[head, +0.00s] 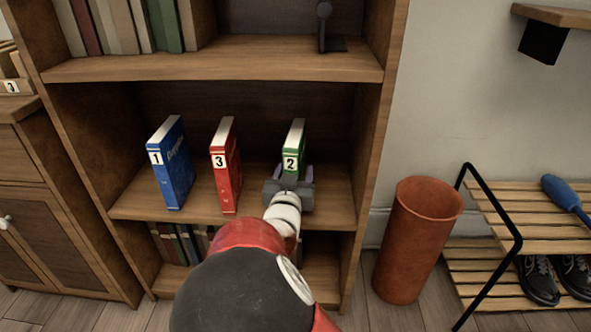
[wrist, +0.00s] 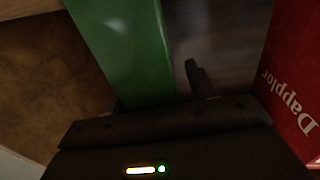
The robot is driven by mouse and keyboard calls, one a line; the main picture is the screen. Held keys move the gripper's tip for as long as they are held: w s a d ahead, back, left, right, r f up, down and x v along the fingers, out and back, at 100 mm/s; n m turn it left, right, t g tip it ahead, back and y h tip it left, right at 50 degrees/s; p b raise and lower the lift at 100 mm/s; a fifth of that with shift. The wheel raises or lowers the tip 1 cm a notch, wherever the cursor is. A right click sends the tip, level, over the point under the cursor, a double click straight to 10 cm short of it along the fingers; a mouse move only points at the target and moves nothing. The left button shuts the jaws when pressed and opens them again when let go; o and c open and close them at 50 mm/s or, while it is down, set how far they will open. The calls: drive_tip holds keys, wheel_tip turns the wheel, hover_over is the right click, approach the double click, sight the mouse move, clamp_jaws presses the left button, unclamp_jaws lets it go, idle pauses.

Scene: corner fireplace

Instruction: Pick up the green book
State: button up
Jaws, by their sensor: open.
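The green book (head: 294,136) stands upright on the middle shelf, with a white label numbered 2 on its spine. In the wrist view the green book (wrist: 125,50) fills the upper left middle, close in front of my gripper. My gripper (head: 290,178) is at the lower part of the book's spine, with its jaws open. In the wrist view one dark finger of my gripper (wrist: 196,78) shows just right of the book. The other finger is not clearly seen, and the book's lower part is hidden by my gripper.
A red book (head: 225,165) labelled 3 and a blue book (head: 171,163) labelled 1 stand left of the green one. The shelf's right side panel (head: 366,150) is close on the right. A shelf board (head: 220,65) runs above. A reddish-brown bin (head: 418,240) stands right of the bookcase.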

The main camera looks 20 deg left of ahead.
drive_tip(key=shift+c, duration=0.5)
drive_tip(key=c, duration=1.1)
drive_tip(key=shift+o, duration=0.2)
drive_tip(key=shift+r, duration=0.1)
